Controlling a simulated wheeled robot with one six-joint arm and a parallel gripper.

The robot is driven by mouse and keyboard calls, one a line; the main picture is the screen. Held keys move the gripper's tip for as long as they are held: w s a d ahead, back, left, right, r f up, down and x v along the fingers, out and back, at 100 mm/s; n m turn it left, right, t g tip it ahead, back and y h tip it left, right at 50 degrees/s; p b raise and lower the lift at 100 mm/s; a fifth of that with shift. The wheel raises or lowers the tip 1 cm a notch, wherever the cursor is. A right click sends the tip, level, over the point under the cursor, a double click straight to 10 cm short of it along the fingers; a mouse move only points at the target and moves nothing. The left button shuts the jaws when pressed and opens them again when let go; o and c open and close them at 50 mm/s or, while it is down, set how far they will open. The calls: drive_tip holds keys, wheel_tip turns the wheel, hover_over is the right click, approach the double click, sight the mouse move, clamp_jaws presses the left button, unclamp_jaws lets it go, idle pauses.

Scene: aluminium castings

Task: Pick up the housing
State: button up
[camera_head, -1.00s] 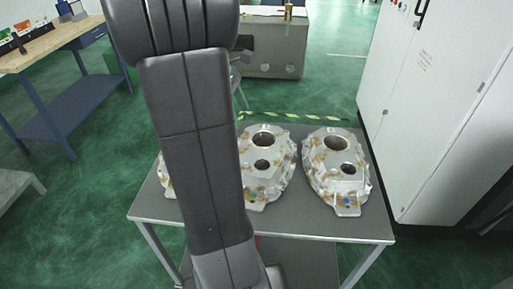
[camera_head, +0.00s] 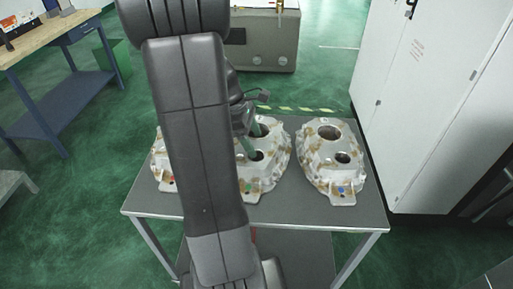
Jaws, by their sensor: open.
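Three cast aluminium housings with brown stains stand on a grey table (camera_head: 300,212). The right housing (camera_head: 330,160) shows fully, with a large round hole, a smaller hole and a blue mark on its front tab. The middle housing (camera_head: 276,165) is partly hidden by my arm. The left housing (camera_head: 160,160) is mostly hidden behind my arm. My gripper (camera_head: 250,140) shows beside my arm, over the middle housing near its holes. It is open. I cannot tell whether its fingers touch the housing.
A tall white cabinet (camera_head: 430,110) stands close to the table's right side. A wooden-topped workbench (camera_head: 50,42) is at the upper left. A grey cabinet (camera_head: 268,45) stands behind. The table's front right corner is bare.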

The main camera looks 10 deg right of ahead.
clamp_jaws()
drive_tip(key=shift+r, duration=0.1)
idle(0.4)
